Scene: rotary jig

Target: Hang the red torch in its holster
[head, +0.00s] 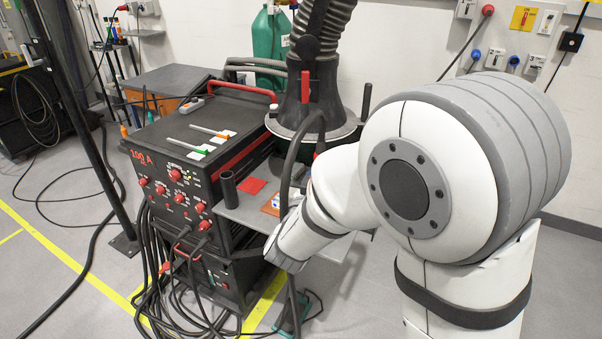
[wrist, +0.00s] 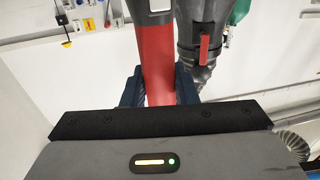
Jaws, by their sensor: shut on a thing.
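In the wrist view the red torch (wrist: 156,70) stands between the dark blue fingers of my gripper (wrist: 158,88), which is shut on it. The torch has a grey-white part at its top, cut off by the frame's edge; its lower end is hidden behind the gripper body. In the head view my white arm reaches down to the grey side shelf (head: 248,213), and I cannot make out the fingers or torch there. A dark upright tube (head: 228,188) on the shelf's left side, possibly the holster, looks empty, though its inside is hard to see.
A black welding machine (head: 175,165) stands left of the shelf, with many cables hanging at its front. A fume hood (head: 318,128) with a thick hose hangs above the shelf. A red square (head: 251,186) lies beside the tube. A black cable loops down near my arm.

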